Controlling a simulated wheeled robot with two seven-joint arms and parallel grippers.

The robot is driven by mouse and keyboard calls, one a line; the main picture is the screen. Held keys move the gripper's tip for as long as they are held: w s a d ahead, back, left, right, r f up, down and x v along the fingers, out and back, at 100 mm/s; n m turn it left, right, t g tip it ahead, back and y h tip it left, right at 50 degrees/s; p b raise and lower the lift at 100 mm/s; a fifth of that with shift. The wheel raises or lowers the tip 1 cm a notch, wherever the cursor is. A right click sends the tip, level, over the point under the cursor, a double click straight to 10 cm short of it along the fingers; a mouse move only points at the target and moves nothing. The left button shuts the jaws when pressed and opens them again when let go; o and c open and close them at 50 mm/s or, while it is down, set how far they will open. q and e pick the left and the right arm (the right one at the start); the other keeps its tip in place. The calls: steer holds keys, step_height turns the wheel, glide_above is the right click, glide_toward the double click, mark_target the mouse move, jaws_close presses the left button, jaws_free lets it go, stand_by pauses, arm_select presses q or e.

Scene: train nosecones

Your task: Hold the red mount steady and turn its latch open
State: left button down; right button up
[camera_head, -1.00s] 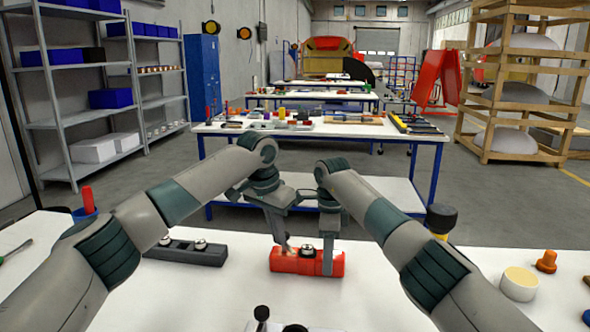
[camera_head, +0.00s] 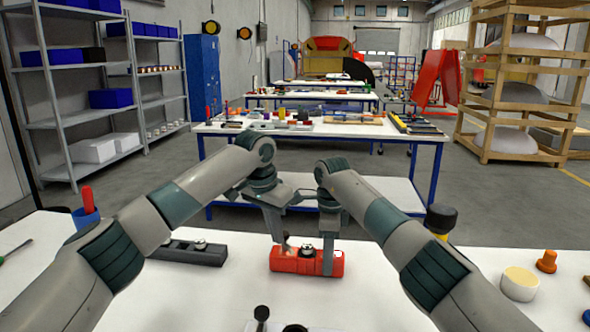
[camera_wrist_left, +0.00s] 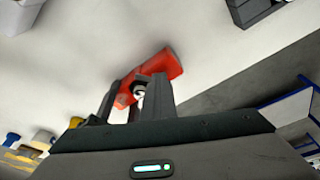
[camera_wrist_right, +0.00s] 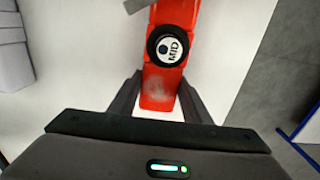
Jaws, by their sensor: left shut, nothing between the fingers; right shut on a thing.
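The red mount (camera_head: 288,264) lies on the white table in front of me. On its top is a round black knob with a white disc marked "MID" (camera_wrist_right: 168,47), also visible in the head view (camera_head: 307,249); I cannot tell which part is the latch. My right gripper (camera_head: 328,272) is shut across the mount's right end. In the right wrist view its fingers stand on both sides of the red body (camera_wrist_right: 160,90). My left gripper (camera_head: 283,246) is shut and empty, at the mount's left part near the knob. The mount (camera_wrist_left: 165,62) is partly hidden by the fingers in the left wrist view.
A dark grey block with round knobs (camera_head: 190,252) lies left of the mount. A cream round piece (camera_head: 520,283) and an orange knob (camera_head: 546,261) stand at right. A blue cup (camera_head: 85,215) is at far left. A black knob (camera_head: 262,313) stands at the front.

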arm_select(q)
steer(key=shift+w+a, duration=0.45)
stand_by(0.3)
steer(key=shift+s, duration=0.1)
stand_by(0.3)
steer(key=shift+s+a, duration=0.15)
steer(key=shift+a, duration=0.15)
stand_by(0.3)
step_height(320, 180, up, 6)
stand_by(0.6)
